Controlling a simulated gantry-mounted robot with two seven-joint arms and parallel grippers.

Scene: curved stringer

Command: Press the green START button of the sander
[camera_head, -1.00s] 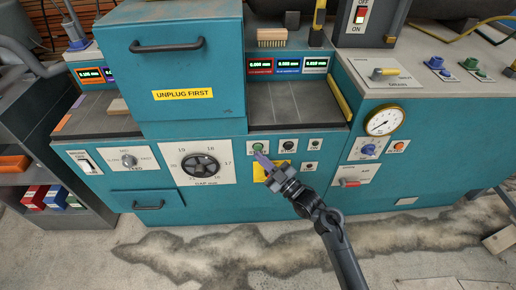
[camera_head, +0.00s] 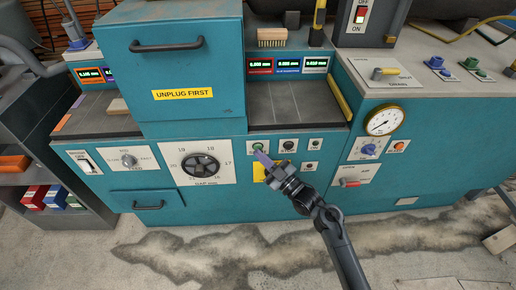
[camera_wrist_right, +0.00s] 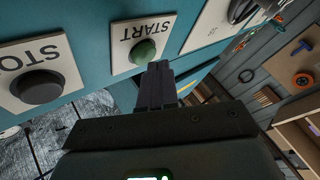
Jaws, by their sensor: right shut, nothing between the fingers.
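The green START button (camera_head: 258,147) is on a white plate on the teal front of the sander (camera_head: 300,200). It also shows in the right wrist view (camera_wrist_right: 142,52), under upside-down START lettering. My right gripper (camera_head: 262,157) is shut and empty, its fingertips just below the button in the head view. In the right wrist view the fingertips (camera_wrist_right: 158,70) overlap the button's lower right edge. I cannot tell whether they touch it. My left gripper is not in view.
A black STOP button (camera_head: 288,145) sits to the right of START and shows large in the wrist view (camera_wrist_right: 40,86). A GAP dial (camera_head: 200,165) is to the left. A pressure gauge (camera_head: 384,121) and more switches are at the right.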

